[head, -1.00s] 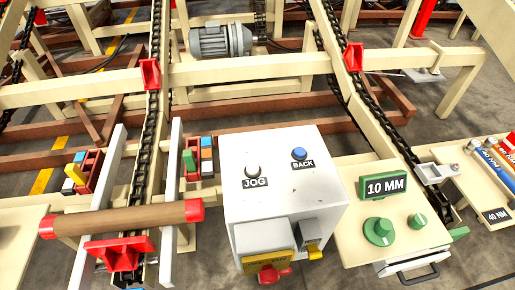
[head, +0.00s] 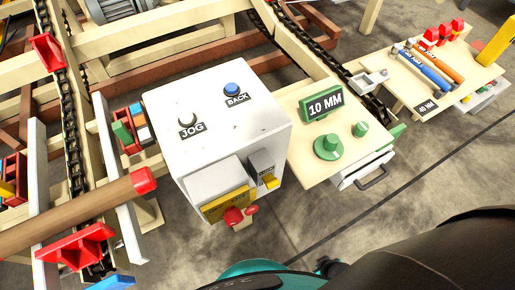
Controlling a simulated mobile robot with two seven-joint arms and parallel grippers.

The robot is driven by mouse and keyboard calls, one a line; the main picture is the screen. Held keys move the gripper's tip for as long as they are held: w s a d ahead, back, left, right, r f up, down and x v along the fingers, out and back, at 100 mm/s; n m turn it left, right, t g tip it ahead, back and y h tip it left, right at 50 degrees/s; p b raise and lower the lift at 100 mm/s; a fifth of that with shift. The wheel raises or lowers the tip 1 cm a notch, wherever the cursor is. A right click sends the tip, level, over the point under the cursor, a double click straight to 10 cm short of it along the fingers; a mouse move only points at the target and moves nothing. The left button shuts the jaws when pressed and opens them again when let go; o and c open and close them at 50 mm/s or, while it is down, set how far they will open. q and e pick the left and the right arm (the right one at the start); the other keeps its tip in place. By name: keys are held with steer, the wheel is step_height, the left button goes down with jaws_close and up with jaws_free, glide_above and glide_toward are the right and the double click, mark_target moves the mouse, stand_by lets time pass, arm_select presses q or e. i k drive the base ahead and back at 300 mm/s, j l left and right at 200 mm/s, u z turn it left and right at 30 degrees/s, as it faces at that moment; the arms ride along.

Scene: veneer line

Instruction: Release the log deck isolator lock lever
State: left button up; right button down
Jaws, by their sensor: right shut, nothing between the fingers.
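The white control box (head: 215,125) stands in the middle of the head view. On its front, a yellow plate (head: 228,203) bears a red handle (head: 238,216). To the right of it, a small grey housing (head: 261,163) carries a short yellow lever (head: 269,180). I cannot tell for sure which of these is the lock lever. My right arm comes in from the lower right. My right gripper (head: 328,266) is small and dark at the bottom edge, shut and empty, below and apart from the box front. My left gripper is not in view.
A green dial (head: 327,147) and a 10 MM sign (head: 322,105) stand on the cream table to the right. Tools lie on a further table (head: 468,85). Grey floor shows before the box.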

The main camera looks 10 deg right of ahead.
mark_target(270, 181)
steer(key=z, duration=0.7)
